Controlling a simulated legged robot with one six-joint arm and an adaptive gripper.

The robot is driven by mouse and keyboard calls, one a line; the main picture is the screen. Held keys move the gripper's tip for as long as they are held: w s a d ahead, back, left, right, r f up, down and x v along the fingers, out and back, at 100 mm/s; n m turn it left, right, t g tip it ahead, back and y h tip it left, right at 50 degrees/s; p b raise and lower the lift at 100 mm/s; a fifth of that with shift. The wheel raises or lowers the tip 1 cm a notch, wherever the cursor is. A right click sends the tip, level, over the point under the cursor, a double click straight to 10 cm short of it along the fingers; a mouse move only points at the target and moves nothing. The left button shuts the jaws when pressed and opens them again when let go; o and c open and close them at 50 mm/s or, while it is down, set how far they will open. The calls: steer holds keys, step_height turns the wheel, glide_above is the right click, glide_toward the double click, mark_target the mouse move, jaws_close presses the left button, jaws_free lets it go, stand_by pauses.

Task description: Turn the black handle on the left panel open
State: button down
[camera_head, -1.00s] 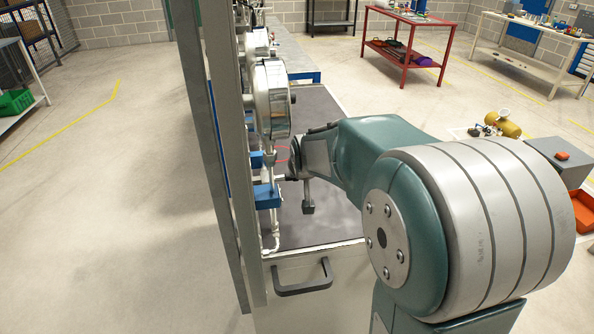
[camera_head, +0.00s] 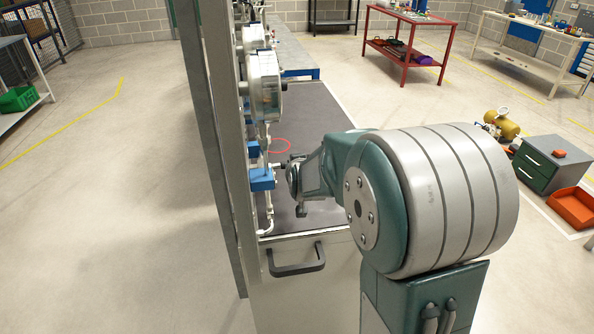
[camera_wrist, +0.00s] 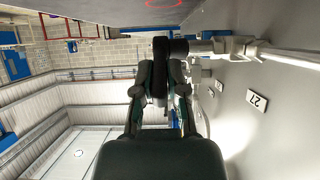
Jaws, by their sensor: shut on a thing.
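The black handle (camera_wrist: 159,62) shows in the wrist view between the two fingers of my gripper (camera_wrist: 160,88). The fingers are shut on it, one on each side. It sits at the end of a silver pipe fitting (camera_wrist: 205,47) that runs to the right toward the panel. The grey panel (camera_wrist: 245,125) fills the right of the wrist view. In the head view my gripper (camera_head: 293,180) is close against the panel's pipework, and my arm hides most of it. I cannot make out the handle's angle in the head view.
Round gauges (camera_head: 264,85) and blue fittings (camera_head: 262,180) line the panel close to my gripper. A black pull handle (camera_head: 297,262) sticks out from the cabinet below. A dark bench top (camera_head: 315,110) lies behind. A green drawer unit (camera_head: 540,163) and orange bin (camera_head: 573,207) stand right.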

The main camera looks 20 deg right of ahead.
steer(key=shift+s+a+f+t+h, duration=0.1)
steer(key=shift+s+f+t+h, duration=0.1)
steer(key=shift+f+t, duration=0.6)
steer(key=shift+s+f+t+h, duration=0.15)
steer(key=shift+f+t, duration=0.25)
steer(key=shift+t, duration=0.7)
steer(key=c, duration=0.7)
jaws_free()
steer(key=shift+r, duration=0.1)
steer(key=v, duration=0.7)
steer(key=shift+s+a, duration=0.15)
steer(key=shift+s, duration=0.05)
